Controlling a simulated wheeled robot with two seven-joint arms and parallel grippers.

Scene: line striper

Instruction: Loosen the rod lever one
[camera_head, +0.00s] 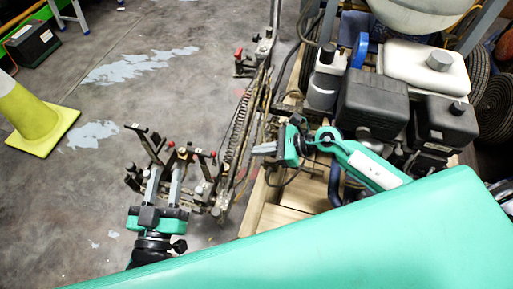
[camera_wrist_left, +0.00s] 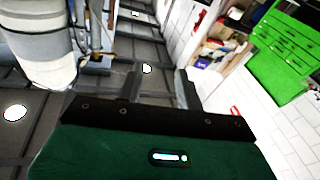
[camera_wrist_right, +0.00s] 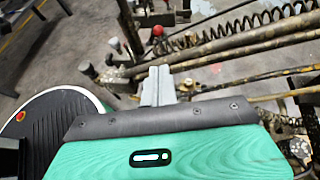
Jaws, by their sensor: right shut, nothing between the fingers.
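Small levers with red knobs stand on the line striper's metal rod assembly. One red-knobbed lever (camera_head: 238,54) is at the far end, and a cluster of levers (camera_head: 190,152) is at the near end. I cannot tell which is rod lever one. My left gripper (camera_head: 166,178) is open beside the near cluster, its fingers overlapping it in the head view. The left wrist view shows nothing between the fingers. My right gripper (camera_head: 258,150) is shut and empty beside the rods. The right wrist view shows a red knob (camera_wrist_right: 157,31) beyond its closed fingertips.
The striper's engine (camera_head: 372,103) and white tank (camera_head: 425,68) stand at the right on a wooden pallet (camera_head: 262,218). A long spring (camera_head: 238,118) runs along the rods. A yellow cone (camera_head: 32,112) stands at the left. The floor between is clear.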

